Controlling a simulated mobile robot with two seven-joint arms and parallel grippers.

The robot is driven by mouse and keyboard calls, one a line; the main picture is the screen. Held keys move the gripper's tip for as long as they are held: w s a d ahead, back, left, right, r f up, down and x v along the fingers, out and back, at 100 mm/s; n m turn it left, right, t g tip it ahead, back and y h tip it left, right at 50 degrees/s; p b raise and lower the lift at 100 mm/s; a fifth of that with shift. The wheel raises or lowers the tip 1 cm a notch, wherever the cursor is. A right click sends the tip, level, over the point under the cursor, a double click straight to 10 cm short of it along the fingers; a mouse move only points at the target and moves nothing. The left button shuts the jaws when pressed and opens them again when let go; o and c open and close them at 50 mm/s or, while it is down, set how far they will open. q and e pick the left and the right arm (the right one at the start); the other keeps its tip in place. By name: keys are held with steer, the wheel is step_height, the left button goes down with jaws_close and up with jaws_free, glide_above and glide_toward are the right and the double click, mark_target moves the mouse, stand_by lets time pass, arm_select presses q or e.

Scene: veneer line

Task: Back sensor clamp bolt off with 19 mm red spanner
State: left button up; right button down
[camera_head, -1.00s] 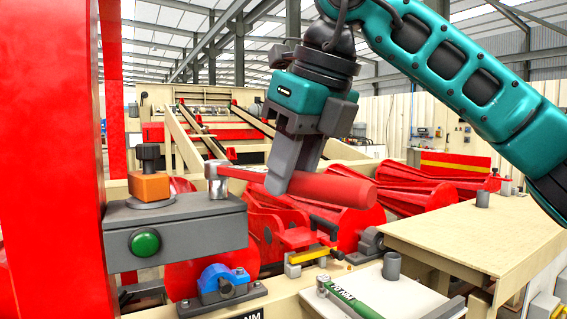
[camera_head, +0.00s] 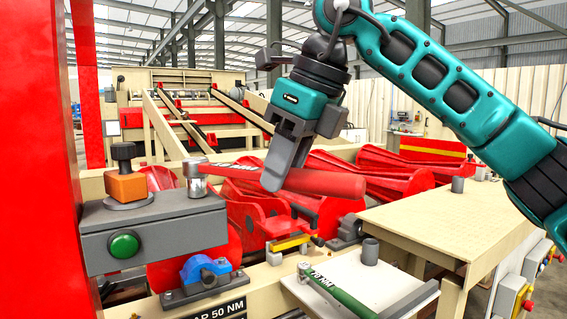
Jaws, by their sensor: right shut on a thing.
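The red spanner (camera_head: 325,183) has a long handle and a silver head (camera_head: 196,178). My right gripper (camera_head: 276,178) is shut on its handle, with the handle roughly level. The spanner's head is at the right end of a grey clamp block (camera_head: 160,232) with a green button. What lies under the head is hidden, so I cannot tell whether it is seated on a bolt. A dark bolt (camera_head: 123,155) stands upright in an orange block (camera_head: 126,187) on the left end of the grey block. My left gripper is not in view.
A green-handled tool (camera_head: 340,295) lies on a white tray (camera_head: 375,277) at the front. A blue clamp (camera_head: 205,271) sits below the grey block. A beige table (camera_head: 440,215) is at right. A red post (camera_head: 30,160) closes the left side. Red rollers lie behind the spanner.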

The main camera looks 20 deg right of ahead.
steer(key=shift+s+a+m, duration=0.4)
steer(key=shift+s+a, duration=0.05)
steer(key=shift+a, duration=0.05)
steer(key=shift+r, duration=0.15)
steer(key=shift+r+p, duration=0.85)
steer(key=shift+r, duration=0.1)
steer(key=shift+r+p, duration=1.35)
steer(key=shift+r, duration=0.15)
steer(key=shift+f, duration=0.1)
